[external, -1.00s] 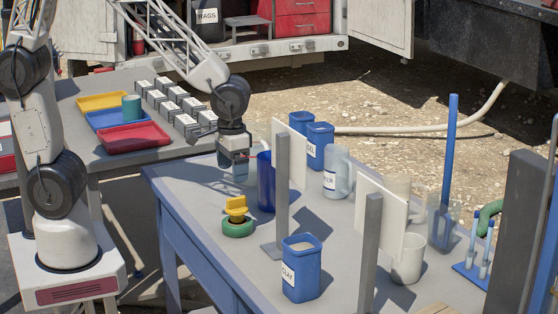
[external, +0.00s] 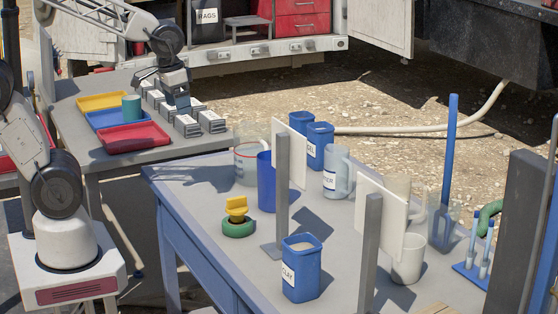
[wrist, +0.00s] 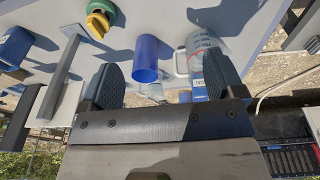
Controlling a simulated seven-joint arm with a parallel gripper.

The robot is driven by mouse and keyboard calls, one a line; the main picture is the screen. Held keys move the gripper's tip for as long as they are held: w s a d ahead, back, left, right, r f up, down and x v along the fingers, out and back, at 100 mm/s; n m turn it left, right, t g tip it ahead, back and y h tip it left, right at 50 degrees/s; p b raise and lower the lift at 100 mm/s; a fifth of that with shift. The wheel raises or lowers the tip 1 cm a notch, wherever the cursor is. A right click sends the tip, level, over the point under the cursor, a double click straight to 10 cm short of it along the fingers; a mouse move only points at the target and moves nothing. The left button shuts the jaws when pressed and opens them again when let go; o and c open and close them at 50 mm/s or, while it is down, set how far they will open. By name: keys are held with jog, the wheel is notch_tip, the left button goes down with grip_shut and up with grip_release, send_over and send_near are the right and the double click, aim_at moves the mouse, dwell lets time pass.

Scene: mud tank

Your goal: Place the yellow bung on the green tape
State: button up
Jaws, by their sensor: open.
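The yellow bung (external: 237,206) rests upright on the green tape (external: 239,228), a ring lying flat near the left edge of the blue table. In the wrist view the yellow bung (wrist: 97,24) and green tape (wrist: 103,9) show at the top left. My gripper (external: 163,80) is away from them, raised at the back left over the grey side table. Its two dark fingers (wrist: 163,82) are spread apart in the wrist view with nothing held between them.
A blue cylinder (external: 266,182) and a clear jug (external: 250,155) stand behind the bung. White panels on grey posts (external: 282,195) and a blue clay tub (external: 301,270) stand to its right. Trays (external: 135,138) and several small grey boxes (external: 186,125) sit on the side table.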

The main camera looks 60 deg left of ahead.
jog(key=s+a+r, duration=0.3)
jog(key=s+a, duration=0.2)
jog(key=shift+s+t, duration=0.4)
jog(key=shift+a, duration=0.1)
dwell(0.9)
